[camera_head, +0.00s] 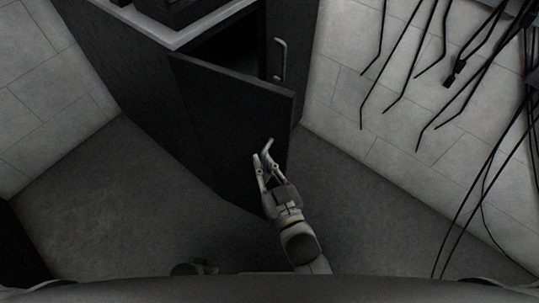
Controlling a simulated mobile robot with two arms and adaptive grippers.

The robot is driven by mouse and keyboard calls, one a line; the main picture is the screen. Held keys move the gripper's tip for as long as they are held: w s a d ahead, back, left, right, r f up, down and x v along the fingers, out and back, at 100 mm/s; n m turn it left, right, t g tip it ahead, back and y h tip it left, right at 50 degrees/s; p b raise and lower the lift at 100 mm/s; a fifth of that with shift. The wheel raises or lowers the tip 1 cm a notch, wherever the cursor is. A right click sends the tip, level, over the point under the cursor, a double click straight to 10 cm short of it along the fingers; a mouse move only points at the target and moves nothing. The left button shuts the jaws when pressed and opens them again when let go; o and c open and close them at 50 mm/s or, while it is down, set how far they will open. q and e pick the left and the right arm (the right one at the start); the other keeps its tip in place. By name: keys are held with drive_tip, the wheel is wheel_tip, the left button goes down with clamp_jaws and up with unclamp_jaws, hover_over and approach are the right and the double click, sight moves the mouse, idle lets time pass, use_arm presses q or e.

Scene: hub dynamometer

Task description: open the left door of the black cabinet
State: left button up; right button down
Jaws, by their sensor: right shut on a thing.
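The black cabinet (115,55) stands at the upper left against the wall. Its left door (220,115) is swung partway out toward me, and a dark gap shows above its top edge. The door's light metal handle (268,146) is near its free edge. My right gripper (263,161) is shut on this handle, in front of the door. The right door (292,35) has its own handle (280,60) and looks shut. The hidden lower part of the handle lies between my right gripper's fingers.
Dark objects (185,10) stand on the cabinet's light top (195,32). Black cables (440,80) hang along the tiled wall at the right. The grey floor (110,210) in front of the cabinet is clear on both sides of my right arm.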

drive_tip(key=shift+s+a, duration=0.2)
drive_tip(key=shift+a, duration=0.05)
drive_tip(key=c, duration=1.5)
unclamp_jaws()
drive_tip(key=v, duration=1.2)
drive_tip(key=shift+f, duration=0.15)
